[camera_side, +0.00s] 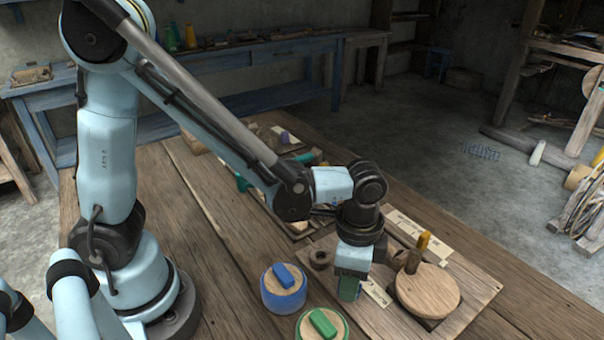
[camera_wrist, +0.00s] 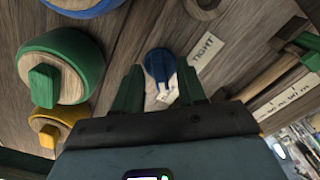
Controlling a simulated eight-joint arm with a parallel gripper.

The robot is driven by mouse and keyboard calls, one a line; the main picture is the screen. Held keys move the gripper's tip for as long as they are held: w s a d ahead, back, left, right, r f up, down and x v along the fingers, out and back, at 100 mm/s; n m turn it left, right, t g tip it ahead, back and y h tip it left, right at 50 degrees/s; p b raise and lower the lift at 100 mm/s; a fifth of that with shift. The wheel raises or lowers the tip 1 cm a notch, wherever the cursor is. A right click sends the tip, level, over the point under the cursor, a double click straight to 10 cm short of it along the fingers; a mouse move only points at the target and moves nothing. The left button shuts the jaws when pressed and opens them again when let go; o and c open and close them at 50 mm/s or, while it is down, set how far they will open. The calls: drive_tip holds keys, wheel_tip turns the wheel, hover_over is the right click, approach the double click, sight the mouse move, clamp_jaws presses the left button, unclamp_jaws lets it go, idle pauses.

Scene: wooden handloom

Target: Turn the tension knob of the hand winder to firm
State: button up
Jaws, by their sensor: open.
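A small blue knob (camera_wrist: 160,66) sits on the wooden board and shows between my fingertips in the wrist view. I take it to be the tension knob. A paper label reading TIGHT (camera_wrist: 205,50) lies beside it. My gripper (camera_wrist: 158,84) is open, with one green finger on each side of the knob's near end; I cannot tell whether they touch it. In the side view my gripper (camera_side: 350,287) points down over the board and hides the knob. The hand winder's round wooden disc (camera_side: 428,291) with its yellow handle (camera_side: 422,242) stands right of my gripper.
A large blue-sided knob (camera_side: 283,290) and a green one (camera_side: 322,326) stand left of my gripper. A yellow knob (camera_wrist: 55,125) shows in the wrist view. A small wooden ring (camera_side: 320,258) sits close behind my gripper. The bench planks (camera_side: 225,235) are clear toward the left.

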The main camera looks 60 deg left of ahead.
clamp_jaws()
idle(0.3)
drive_tip(key=n, duration=0.4)
drive_tip(key=shift+n, duration=0.4)
drive_tip(key=n, duration=0.4)
drive_tip(key=shift+n, duration=0.4)
unclamp_jaws()
